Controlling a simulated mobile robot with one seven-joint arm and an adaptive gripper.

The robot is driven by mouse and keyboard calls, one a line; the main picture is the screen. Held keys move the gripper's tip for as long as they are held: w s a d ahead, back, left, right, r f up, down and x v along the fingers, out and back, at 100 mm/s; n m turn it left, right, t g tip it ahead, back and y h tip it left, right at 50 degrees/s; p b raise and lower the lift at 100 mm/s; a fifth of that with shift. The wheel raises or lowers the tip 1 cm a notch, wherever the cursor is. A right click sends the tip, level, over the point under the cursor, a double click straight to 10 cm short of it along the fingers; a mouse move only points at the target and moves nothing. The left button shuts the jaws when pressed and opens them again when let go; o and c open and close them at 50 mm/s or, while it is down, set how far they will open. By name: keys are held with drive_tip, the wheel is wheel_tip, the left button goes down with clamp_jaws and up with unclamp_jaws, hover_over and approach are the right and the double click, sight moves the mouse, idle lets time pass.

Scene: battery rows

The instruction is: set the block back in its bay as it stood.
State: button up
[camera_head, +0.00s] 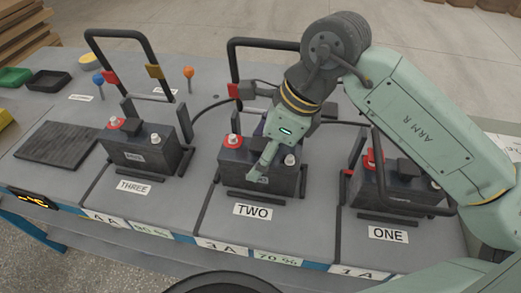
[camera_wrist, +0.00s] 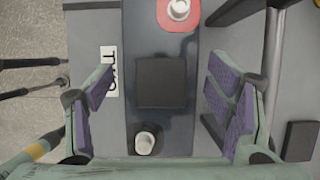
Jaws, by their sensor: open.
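Three dark battery blocks with red and pale terminals sit in a row. The block in bay TWO (camera_head: 232,169) stands upright behind its front rail, over the TWO label (camera_head: 252,211). My gripper (camera_head: 265,165) is above that block, its near finger in front of the block's upper face. In the wrist view my gripper (camera_wrist: 158,85) is open, with purple-padded fingers to either side of the block's top (camera_wrist: 160,119). I see no contact between pads and block. The block's raised square cap, red-ringed terminal and dark-ringed terminal show from above. My gripper hides part of the block in the head view.
Bay THREE's block (camera_head: 140,152) and bay ONE's block (camera_head: 400,190) stand to either side. Black bars rise behind THREE (camera_head: 122,33) and TWO (camera_head: 262,42); ONE's bar (camera_head: 405,208) is low across its block. A ribbed mat (camera_head: 58,143) is bare at left.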

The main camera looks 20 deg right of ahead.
drive_tip(key=s+d+b, duration=0.3)
drive_tip(key=s+d, duration=0.4)
drive_tip(key=d, duration=0.3)
drive_tip(key=shift+r+b, duration=0.25)
drive_tip(key=shift+b, duration=0.15)
drive_tip(key=o, duration=0.6)
drive_tip(key=shift+r, duration=0.15)
drive_tip(key=shift+r+p, duration=1.35)
drive_tip(key=shift+r, duration=1.5)
